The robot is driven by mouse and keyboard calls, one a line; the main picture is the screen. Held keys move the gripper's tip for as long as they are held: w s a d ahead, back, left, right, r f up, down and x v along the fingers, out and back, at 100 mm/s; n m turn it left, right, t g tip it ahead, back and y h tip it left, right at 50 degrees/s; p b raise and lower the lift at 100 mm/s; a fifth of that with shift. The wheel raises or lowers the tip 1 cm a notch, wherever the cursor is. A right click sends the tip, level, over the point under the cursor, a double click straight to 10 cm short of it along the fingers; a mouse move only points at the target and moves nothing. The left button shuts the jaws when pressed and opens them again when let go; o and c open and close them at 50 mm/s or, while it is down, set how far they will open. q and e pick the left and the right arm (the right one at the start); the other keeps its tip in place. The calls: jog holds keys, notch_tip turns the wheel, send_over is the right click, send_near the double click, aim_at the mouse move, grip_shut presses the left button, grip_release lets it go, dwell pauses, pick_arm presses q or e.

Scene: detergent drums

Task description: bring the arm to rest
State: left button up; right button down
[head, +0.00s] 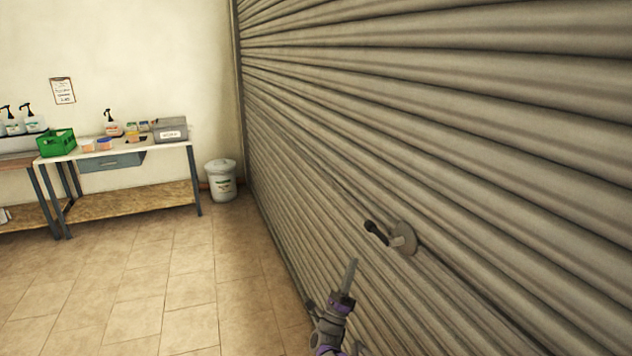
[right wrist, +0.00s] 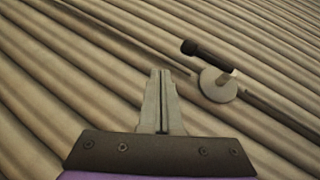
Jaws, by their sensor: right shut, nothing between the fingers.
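My right gripper (head: 350,274) is low in the head view, in front of the grey roller shutter (head: 480,150). In the right wrist view its two fingers (right wrist: 158,82) are together with nothing between them. The shutter's handle, a round plate with a dark grip (head: 402,237), is up and to the right of the gripper. The handle also shows in the right wrist view (right wrist: 216,84), apart from the fingers. My left gripper is not in view.
A workbench (head: 130,199) at the far left holds a green crate (head: 56,143), a grey bin (head: 170,131), bottles and tubs. A white drum (head: 221,184) stands on the floor beside it. The tiled floor (head: 170,290) in front is clear.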

notch_tip(320, 180, up, 13)
jog(key=w+n+y+p, duration=0.2)
jog(key=n+y+p, duration=0.1)
jog(key=n+y, duration=1)
jog(key=s+r+n+g+y+p, duration=0.25)
jog(key=s+r+n+g, duration=0.2)
jog(key=s+n, duration=0.4)
jog(key=s+d+f+n+g+p, duration=0.1)
jog(key=s+f+n+g, duration=0.3)
jog(key=s, duration=1)
jog(key=s+d+f+n+g+p, duration=0.2)
jog(key=s+f+n+g, duration=0.2)
jog(key=s, duration=1)
jog(key=s+d+f+n+g+p, duration=0.2)
jog(key=s+f+n+g, duration=0.2)
jog(key=s, duration=1)
notch_tip(320, 180, down, 2)
jog(key=shift+f+g, duration=0.1)
jog(key=shift+g, duration=0.55)
jog(key=shift+h, duration=0.25)
